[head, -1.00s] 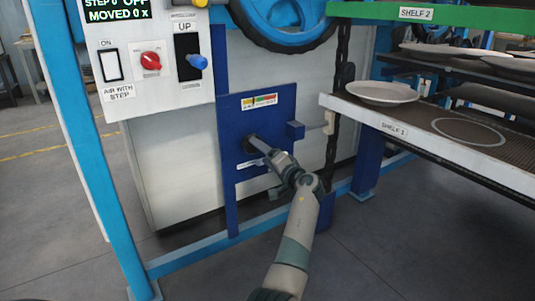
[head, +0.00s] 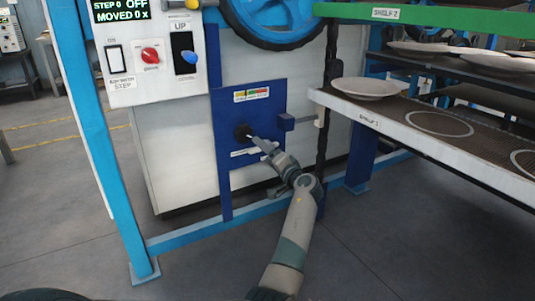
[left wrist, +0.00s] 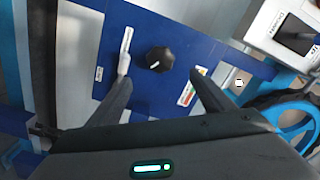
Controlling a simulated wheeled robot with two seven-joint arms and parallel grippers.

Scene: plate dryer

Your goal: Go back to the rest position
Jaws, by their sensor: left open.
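My left gripper (head: 254,141) is in front of the blue panel (head: 268,108) on the machine's lower front. In the head view its tip is just right of and below the black knob (head: 242,131). In the left wrist view the gripper (left wrist: 160,72) is open, with its two fingers apart. The black knob (left wrist: 159,59) shows between the fingertips, with nothing held. The knob's white mark is visible. My right gripper is not in view.
A control box (head: 150,60) with a red knob and blue-tipped lever hangs upper left. At right are the shelf (head: 395,120) and a white plate (head: 365,88). A blue post (head: 95,150) and low rail (head: 200,228) frame the machine. Floor in front is open.

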